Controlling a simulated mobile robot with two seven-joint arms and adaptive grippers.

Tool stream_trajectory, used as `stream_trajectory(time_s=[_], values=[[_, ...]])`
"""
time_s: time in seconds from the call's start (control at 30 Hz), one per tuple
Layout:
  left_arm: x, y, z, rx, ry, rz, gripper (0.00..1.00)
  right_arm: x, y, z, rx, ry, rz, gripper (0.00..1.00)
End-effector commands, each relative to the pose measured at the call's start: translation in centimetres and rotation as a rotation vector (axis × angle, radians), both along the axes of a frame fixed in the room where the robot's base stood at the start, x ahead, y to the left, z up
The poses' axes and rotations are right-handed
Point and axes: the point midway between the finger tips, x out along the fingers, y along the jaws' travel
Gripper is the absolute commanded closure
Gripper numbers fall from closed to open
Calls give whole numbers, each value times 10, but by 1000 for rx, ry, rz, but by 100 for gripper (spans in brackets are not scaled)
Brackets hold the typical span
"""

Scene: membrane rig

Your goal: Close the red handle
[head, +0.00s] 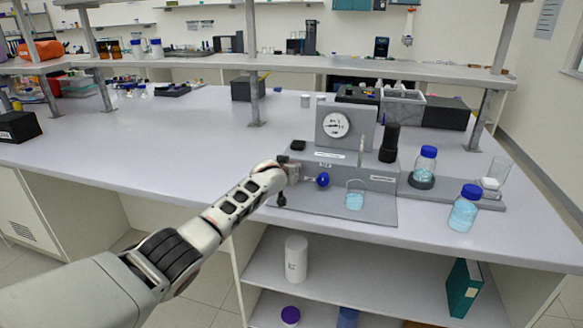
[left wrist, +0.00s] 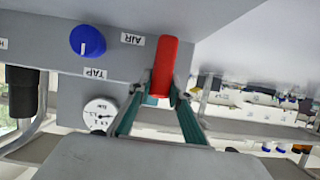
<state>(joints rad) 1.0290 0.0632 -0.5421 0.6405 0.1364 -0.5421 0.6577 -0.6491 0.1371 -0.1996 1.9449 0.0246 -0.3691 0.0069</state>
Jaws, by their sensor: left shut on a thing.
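The red handle (left wrist: 165,62) shows in the left wrist view, next to a label reading AIR on the grey rig panel (left wrist: 35,18). My left gripper (left wrist: 158,96) has its teal fingers on both sides of the handle's near end and is shut on it. In the head view my left gripper (head: 301,174) is at the left front of the grey rig (head: 335,160), and the red handle is hidden there. My right gripper is in neither view.
A blue knob (head: 323,180) sits just right of my left gripper, by the TAP label. A beaker (head: 355,199) stands below the rig's front. Blue-capped bottles (head: 463,212) stand at the right. The bench's left part (head: 150,140) is mostly clear.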

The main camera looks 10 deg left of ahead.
Motion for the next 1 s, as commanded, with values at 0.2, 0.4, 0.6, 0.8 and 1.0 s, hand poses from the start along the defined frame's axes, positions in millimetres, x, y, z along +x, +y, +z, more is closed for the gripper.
stream_trajectory(time_s=[0.2, 0.4, 0.6, 0.8, 1.0], values=[[0, 0, -1, 3, 2, 0, 100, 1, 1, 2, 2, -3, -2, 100], [0, 0, -1, 2, 1, -1, 64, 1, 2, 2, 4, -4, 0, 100], [0, 0, 0, 1, 0, 0, 64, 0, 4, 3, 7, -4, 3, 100], [-1, -1, 1, 0, -1, -1, 64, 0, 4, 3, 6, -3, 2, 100], [-11, -2, 4, -2, -1, -3, 64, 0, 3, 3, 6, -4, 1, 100]])
